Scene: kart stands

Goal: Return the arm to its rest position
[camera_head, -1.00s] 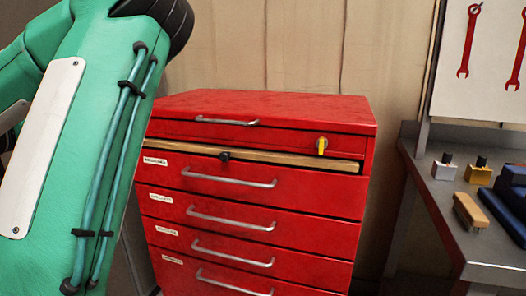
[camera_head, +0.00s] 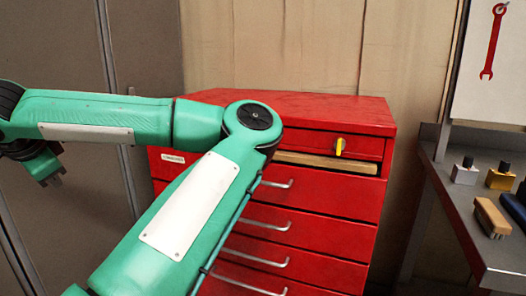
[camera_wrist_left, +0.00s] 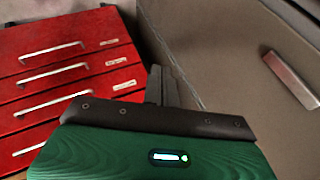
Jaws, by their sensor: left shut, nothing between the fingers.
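My left arm, green with pale plates, is bent at the elbow in front of the red drawer cabinet (camera_head: 330,235). My left gripper (camera_head: 52,181) hangs at the far left of the head view, pointing down, in front of the grey cabinet doors. In the left wrist view the gripper (camera_wrist_left: 162,74) shows two dark fingers close together, shut and empty. The red cabinet also shows at the left of that view (camera_wrist_left: 95,50). The gripper is apart from it. My right gripper is not in view.
A grey cabinet with tall doors (camera_head: 145,50) stands at the left. A workbench (camera_head: 465,215) at the right carries small bottles (camera_head: 466,172) and a wooden brush (camera_head: 491,216). A red wrench (camera_head: 492,42) hangs on a white board (camera_head: 505,95). A yellow tag (camera_head: 340,146) sits on the red cabinet.

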